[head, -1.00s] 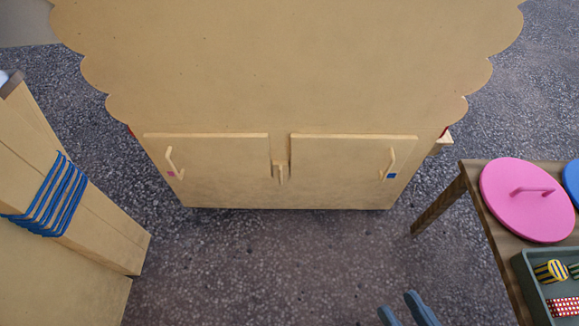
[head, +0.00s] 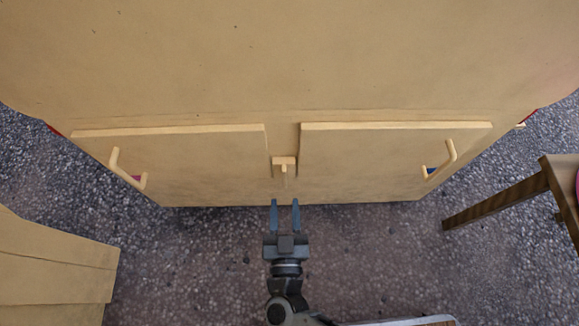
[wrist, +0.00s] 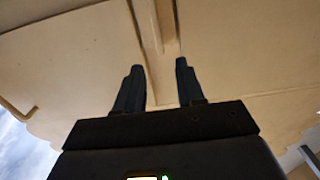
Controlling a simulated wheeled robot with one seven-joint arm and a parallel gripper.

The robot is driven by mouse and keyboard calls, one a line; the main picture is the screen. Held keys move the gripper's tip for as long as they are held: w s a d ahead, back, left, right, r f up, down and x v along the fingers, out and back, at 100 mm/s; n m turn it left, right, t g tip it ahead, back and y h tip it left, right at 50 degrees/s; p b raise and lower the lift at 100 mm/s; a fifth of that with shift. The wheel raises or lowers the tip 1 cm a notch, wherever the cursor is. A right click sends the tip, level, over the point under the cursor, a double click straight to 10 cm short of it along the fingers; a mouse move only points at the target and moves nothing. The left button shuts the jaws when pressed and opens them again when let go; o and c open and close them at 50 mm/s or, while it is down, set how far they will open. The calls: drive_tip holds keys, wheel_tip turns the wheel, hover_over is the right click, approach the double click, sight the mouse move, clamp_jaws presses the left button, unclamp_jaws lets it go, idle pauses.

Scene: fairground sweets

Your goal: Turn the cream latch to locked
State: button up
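The cream latch (head: 284,164) is a small T shape between the two cabinet doors. Its short lever hangs straight down in the head view. My gripper (head: 285,203) is open and empty, with its two blue-grey fingers apart. In the head view the fingertips point at the latch from just below it, with a small gap in the picture. In the wrist view my gripper (wrist: 159,67) is also open, facing the pale strip between the doors. I cannot clearly tell the latch lever from that strip there.
The left door (head: 180,165) and right door (head: 390,160) look closed, each with a cream bar handle. A large tan panel (head: 280,60) overhangs above them. A wooden table (head: 560,175) stands at right and a tan box-like unit (head: 50,265) at lower left. Speckled floor lies between.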

sight(284, 175)
drive_tip(key=w+b, duration=0.2)
drive_tip(key=w, duration=0.5)
drive_tip(key=shift+w+d, duration=0.1)
drive_tip(key=shift+w, duration=0.3)
clamp_jaws()
